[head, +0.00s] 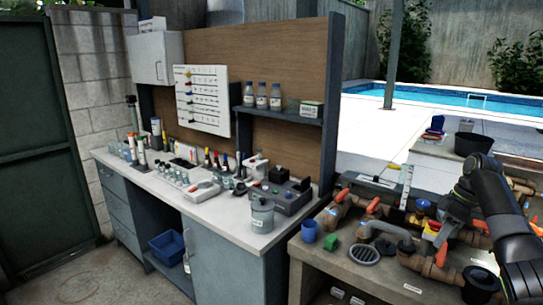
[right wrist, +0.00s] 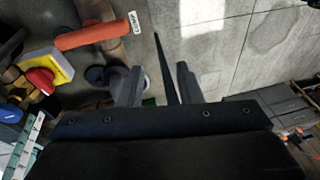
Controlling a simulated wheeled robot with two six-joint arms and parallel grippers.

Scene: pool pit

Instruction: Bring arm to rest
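My right arm (head: 495,205) comes in at the right edge of the head view, above the pipework bench. My right gripper (head: 447,228) points down over the pipes there. In the right wrist view its two fingers (right wrist: 158,84) stand apart with nothing held between them. Whether the fingertips touch any pipe cannot be told. My left arm and left gripper are out of view.
A blue cup (head: 309,231) stands at the bench's left. A worktop with bottles and instruments (head: 262,216) is further left.

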